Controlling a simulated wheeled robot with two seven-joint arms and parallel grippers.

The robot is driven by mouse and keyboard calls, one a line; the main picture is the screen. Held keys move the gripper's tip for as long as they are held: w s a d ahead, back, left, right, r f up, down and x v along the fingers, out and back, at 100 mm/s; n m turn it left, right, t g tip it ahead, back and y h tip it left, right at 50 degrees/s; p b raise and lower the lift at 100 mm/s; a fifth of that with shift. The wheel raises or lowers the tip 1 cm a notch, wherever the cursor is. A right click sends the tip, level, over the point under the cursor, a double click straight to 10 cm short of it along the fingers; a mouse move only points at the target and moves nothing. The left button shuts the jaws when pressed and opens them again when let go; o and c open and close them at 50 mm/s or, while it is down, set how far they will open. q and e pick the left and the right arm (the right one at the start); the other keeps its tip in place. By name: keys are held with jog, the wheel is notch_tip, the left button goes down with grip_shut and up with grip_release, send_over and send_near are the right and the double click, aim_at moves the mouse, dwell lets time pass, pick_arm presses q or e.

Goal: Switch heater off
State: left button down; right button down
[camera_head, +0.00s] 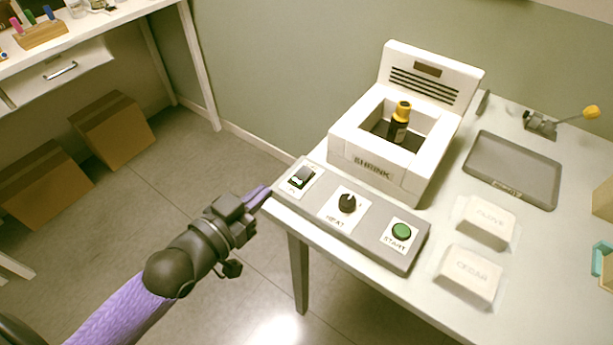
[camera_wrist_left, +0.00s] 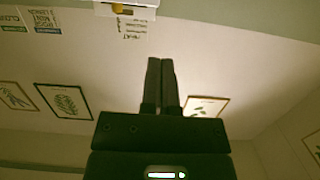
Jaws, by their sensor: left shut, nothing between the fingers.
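The heater is a white box marked SHRINK (camera_head: 372,168) on the table, with a dark, yellow-capped bottle (camera_head: 399,124) inside it. In front of it is a grey control panel (camera_head: 372,228). My right gripper is not in view.
A grey tray (camera_head: 512,170) and white blocks marked CLOVE (camera_head: 485,222) and CEDAR (camera_head: 469,274) are right of the panel. A yellow-knobbed lever device (camera_head: 541,122) stands at the back. Cardboard boxes (camera_head: 112,130) are on the floor at left.

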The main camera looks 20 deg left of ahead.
aim_at(300, 180)
pick_arm(q)
jog(key=shift+d+r, duration=0.15)
jog(key=shift+r, duration=0.2)
